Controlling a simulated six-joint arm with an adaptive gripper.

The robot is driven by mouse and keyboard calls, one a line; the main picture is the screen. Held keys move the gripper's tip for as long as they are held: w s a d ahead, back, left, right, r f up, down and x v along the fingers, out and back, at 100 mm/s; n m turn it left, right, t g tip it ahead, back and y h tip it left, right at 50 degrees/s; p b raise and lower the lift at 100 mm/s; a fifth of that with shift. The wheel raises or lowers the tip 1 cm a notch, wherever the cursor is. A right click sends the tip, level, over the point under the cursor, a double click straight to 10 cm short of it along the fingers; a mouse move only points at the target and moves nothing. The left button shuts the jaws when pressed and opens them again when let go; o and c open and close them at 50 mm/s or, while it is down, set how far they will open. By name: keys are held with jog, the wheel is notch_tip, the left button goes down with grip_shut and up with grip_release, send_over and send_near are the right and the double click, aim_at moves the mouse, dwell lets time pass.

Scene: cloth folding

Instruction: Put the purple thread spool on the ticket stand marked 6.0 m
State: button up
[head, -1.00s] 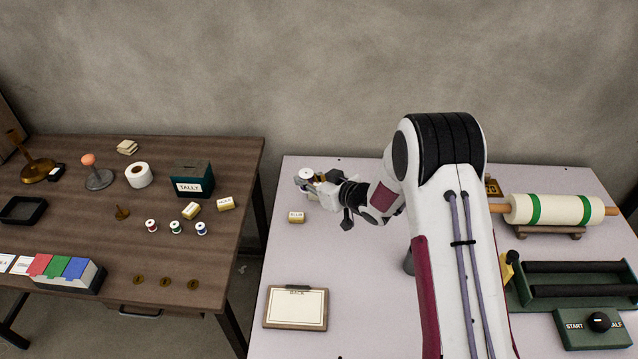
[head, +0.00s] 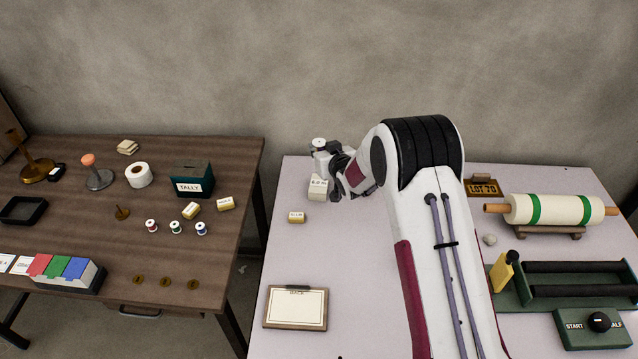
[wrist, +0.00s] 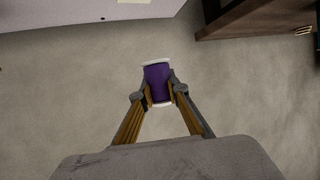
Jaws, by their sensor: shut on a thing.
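In the wrist view, my gripper (wrist: 158,92) is shut on the purple thread spool (wrist: 157,83), which has white end rims. In the head view, my gripper (head: 321,156) is at the back left of the pale table, and the spool's white top (head: 319,143) shows above it. A small white stand (head: 318,188) with a dark printed label is just below the gripper in the picture; the label looks like 6.0 but is too small to be sure. The spool appears above and behind that stand, apart from its label face.
A small yellow-sided block (head: 296,217) and a clipboard (head: 295,308) lie in front on the pale table (head: 360,250). A LOT 70 plate (head: 482,187) and a cloth roll (head: 550,209) are to the right. The brown table (head: 90,220) holds several spools, a tally box (head: 192,180) and blocks.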

jog(key=shift+f, duration=0.1)
send_over(319, 183)
jog(key=shift+f, duration=3)
jog(key=shift+f, duration=1.9)
jog(key=shift+f, duration=0.15)
jog(key=o, duration=0.9)
jog(key=shift+c, duration=0.2)
